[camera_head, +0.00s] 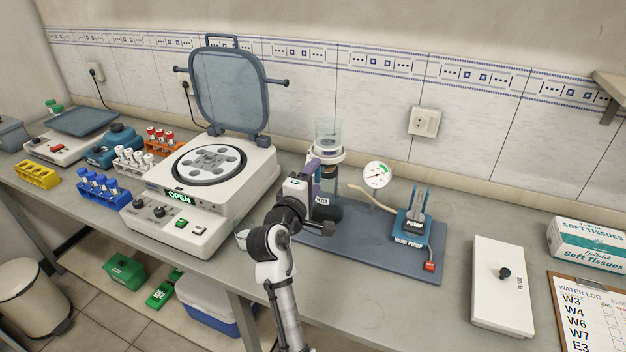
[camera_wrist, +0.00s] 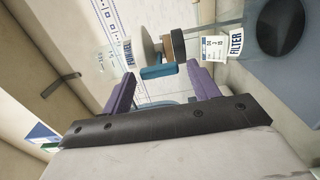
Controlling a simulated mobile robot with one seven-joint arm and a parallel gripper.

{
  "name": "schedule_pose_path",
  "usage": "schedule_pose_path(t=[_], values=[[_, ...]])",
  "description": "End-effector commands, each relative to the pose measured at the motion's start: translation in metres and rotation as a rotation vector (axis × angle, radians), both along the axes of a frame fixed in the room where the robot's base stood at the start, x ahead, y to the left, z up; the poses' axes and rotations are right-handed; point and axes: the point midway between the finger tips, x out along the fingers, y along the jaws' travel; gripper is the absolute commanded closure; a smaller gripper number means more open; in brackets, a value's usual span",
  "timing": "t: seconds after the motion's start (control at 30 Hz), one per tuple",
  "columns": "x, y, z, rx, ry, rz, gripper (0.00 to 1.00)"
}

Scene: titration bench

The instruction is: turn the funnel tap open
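The funnel (camera_head: 327,134) is a clear glass cylinder standing in a white collar on a dark flask. In the wrist view its label (camera_wrist: 126,52) reads "FUNNEL". The tap (camera_wrist: 157,72) has a short teal handle, seen just beyond my fingers. My gripper (camera_wrist: 160,74) is open, with one purple finger on each side of the handle. Gaps show between the fingers and the handle; how deep the handle sits between them is unclear. In the head view my gripper (camera_head: 313,166) is at the funnel's front left and hides part of the flask and the tap.
The flask stands on a blue-grey base (camera_head: 385,253) with a hand pump (camera_head: 412,226) and a round gauge (camera_head: 377,175). A centrifuge (camera_head: 240,180) with its lid up is to the left. A white box (camera_head: 502,290) with a black knob is to the right.

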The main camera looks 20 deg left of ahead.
Motion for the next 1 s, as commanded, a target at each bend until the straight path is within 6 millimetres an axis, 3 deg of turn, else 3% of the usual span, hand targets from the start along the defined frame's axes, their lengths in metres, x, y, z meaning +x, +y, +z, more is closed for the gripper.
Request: schedule_pose_path(t=[0.3, 0.47, 0.8, 1.0], values=[[-0.001, 0.0, 0.0, 0.001, 0.0, -0.001, 0.35], [-0.014, 0.0, -0.002, 0.001, -0.001, 0.0, 0.35], [-0.089, 0.003, -0.004, 0.003, -0.001, 0.003, 0.35], [-0.123, 0.004, -0.002, 0.001, -0.001, 0.002, 0.35]])
